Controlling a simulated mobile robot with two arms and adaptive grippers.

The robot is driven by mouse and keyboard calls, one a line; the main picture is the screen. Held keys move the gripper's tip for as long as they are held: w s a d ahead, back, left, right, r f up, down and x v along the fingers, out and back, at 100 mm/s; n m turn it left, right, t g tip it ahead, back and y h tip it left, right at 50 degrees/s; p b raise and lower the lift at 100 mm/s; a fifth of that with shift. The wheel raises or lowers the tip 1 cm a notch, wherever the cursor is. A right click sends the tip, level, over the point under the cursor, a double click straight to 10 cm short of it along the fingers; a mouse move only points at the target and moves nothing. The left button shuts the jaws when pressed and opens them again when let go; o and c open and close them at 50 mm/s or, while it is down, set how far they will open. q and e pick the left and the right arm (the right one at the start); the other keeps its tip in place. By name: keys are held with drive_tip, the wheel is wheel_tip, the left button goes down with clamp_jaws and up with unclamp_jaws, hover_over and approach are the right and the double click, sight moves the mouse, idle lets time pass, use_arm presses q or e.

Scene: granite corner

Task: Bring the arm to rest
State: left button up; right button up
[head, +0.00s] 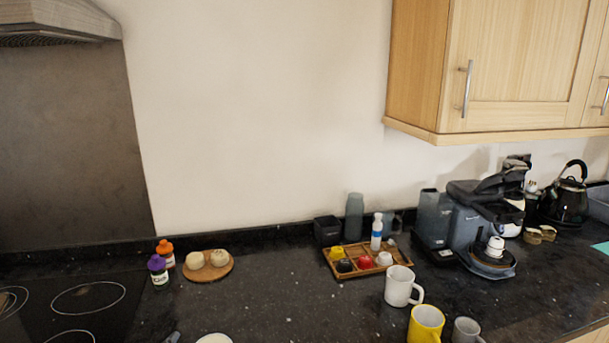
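Neither of my grippers can be made out in the head view, and no arm shows over the counter. A small grey piece (172,337) pokes in at the bottom edge, left of centre; I cannot tell what it is. The dark granite counter (290,290) runs across the lower part of the view.
A wooden tray (341,274) holds small coloured items and a bottle. A white mug (399,287), a yellow mug (425,324) and a grey mug (466,331) stand front right. A coffee machine (468,228) and kettle (568,200) are behind. Round board (222,269) and hob (60,310) are left.

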use_arm(q)
drive_tip(key=s+f+n+g, duration=0.1)
drive_tip(key=f, duration=0.1)
drive_tip(key=s+a+f+n+g, duration=0.1)
drive_tip(key=s+f, duration=0.1)
drive_tip(key=s+f+g, duration=0.1)
drive_tip(key=f, duration=0.1)
drive_tip(key=shift+s+a+n+y, duration=0.25)
drive_tip(key=shift+n+y, duration=0.15)
drive_tip(key=s+d+f+n+g+h, duration=0.1)
drive_tip(key=s+f+n+g, duration=0.1)
drive_tip(key=s+f+g, duration=0.5)
drive_tip(key=s+f+n+g+h, duration=0.1)
drive_tip(key=s+f+n+g, duration=0.2)
drive_tip(key=s, duration=0.8)
drive_tip(key=s+f+g, duration=0.1)
drive_tip(key=s+f, duration=0.2)
drive_tip(key=f, duration=2.6)
drive_tip(key=s+a+f+g, duration=0.1)
drive_tip(key=s+a+f, duration=0.1)
drive_tip(key=s+f, duration=1.2)
drive_tip(key=shift+s+a+f+m+y, duration=0.2)
drive_tip(key=shift+s+m+y, duration=0.15)
drive_tip(key=shift+s, duration=0.9)
drive_tip(key=shift+c, duration=0.4)
